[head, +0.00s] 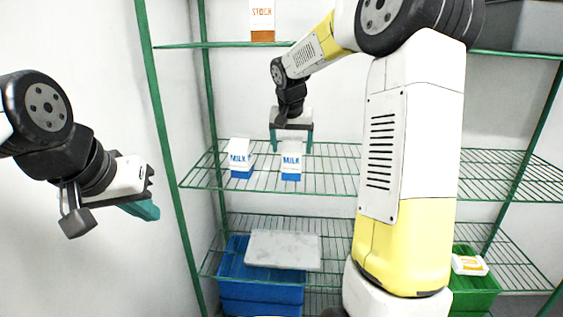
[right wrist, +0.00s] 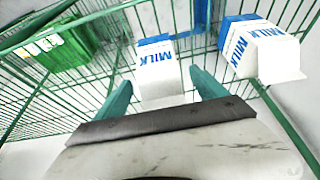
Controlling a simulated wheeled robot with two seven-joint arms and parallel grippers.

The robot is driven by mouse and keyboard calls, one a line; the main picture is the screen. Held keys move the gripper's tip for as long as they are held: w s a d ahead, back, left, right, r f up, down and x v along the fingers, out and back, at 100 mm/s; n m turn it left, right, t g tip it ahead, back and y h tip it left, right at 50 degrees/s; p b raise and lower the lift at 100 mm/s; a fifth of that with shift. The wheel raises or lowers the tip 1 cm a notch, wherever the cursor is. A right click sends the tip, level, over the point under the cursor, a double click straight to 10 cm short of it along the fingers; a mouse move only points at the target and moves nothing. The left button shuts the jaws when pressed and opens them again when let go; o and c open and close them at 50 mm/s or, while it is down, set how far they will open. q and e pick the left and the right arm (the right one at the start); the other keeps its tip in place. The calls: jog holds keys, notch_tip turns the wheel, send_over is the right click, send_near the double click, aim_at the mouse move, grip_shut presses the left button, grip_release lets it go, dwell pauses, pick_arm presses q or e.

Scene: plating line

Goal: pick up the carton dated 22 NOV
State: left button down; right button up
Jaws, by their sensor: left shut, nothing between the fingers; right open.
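Two white and blue milk cartons stand on the middle green wire shelf. The left carton (head: 240,160) and the right carton (head: 291,163) both show the word MILK; no date is legible on either. My right gripper (head: 291,146) is open over the right carton. In the right wrist view that carton (right wrist: 157,65) is centred between and just ahead of the two teal fingers (right wrist: 160,80), with no clear contact. The other carton (right wrist: 262,50) lies to the right, outside the fingers. My left gripper (head: 143,210) is shut and empty, left of the shelf.
An orange and white STOCK carton (head: 262,22) stands on the upper shelf. Below are a blue crate (head: 262,290) with a pale slab (head: 283,249) over it and a green crate (head: 474,292) holding a white package (head: 469,265). A green post (head: 168,150) stands between my left gripper and the shelf.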

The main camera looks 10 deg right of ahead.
aim_at(292, 154)
jog(key=shift+w+d+f, duration=0.1)
jog(key=shift+w+d, duration=0.05)
jog(key=shift+w, duration=0.3)
jog(key=x, duration=0.5)
grip_shut()
